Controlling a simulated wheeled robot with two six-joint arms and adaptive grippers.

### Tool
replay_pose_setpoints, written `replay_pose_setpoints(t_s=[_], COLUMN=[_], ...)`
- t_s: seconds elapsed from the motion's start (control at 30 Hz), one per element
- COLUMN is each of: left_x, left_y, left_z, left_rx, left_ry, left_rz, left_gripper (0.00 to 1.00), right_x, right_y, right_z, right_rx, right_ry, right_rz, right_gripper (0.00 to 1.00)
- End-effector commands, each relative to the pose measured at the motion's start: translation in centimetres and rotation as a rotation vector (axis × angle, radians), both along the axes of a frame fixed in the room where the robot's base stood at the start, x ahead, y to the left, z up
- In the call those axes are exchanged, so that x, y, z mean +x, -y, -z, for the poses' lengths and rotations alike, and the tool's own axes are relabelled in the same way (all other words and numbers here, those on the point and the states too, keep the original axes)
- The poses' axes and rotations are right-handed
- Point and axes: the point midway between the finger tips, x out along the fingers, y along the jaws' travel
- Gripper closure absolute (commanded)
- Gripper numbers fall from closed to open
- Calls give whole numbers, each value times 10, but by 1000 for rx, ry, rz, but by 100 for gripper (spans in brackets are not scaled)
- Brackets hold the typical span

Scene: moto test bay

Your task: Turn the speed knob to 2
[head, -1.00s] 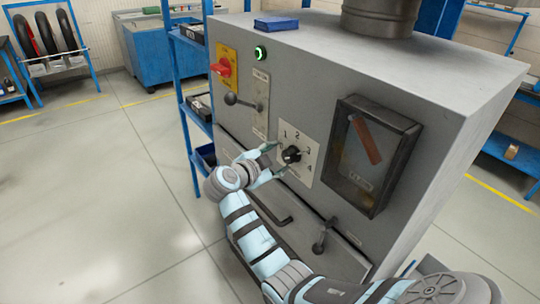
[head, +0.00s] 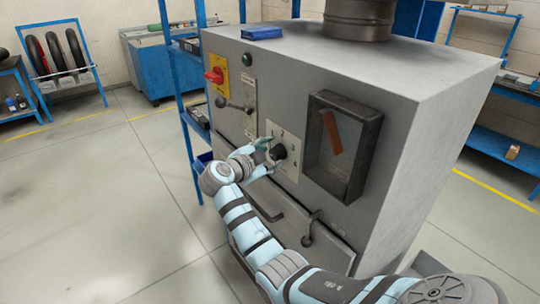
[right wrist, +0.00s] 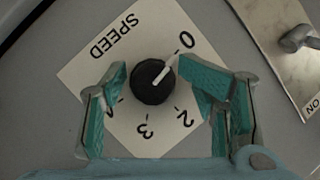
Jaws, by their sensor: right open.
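The black speed knob (head: 280,152) sits on a pale dial plate (head: 291,170) on the front of the grey machine. In the right wrist view, the knob (right wrist: 152,83) has a white pointer aimed at the 0 mark. The 2, 3 and part of the 4 show around it; the 1 is hidden, seemingly behind a finger. My right gripper (head: 267,157) is open in front of the dial. In the right wrist view, its fingertips (right wrist: 153,75) stand on either side of the knob, with small gaps visible. My left gripper is not in view.
A red switch on a yellow plate (head: 221,86) and a lever (head: 236,106) are left of the dial. A dark-framed window box (head: 341,146) is close on its right. A handle (head: 309,231) juts out below. Open floor lies left.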

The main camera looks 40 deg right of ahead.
Motion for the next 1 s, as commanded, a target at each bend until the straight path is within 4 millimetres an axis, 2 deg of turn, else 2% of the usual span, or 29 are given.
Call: replay_pose_setpoints(t_s=[0.17, 0.27, 0.6, 0.7, 1.0], left_x=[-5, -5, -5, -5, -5], left_y=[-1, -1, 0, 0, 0], left_z=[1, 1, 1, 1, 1], left_rx=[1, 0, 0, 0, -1], left_ry=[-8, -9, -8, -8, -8], left_rz=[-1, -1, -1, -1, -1], left_gripper=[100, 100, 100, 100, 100], right_x=[-1, -2, -20, -24, -25], right_y=[0, -10, -91, -105, -110], right_z=[1, 0, -23, -27, -29], right_rx=[0, 4, 4, 2, -1], right_ry=[-3, -3, -10, -11, -12], right_rz=[2, -2, -2, -1, 0], right_gripper=[46, 46, 46, 46, 47])
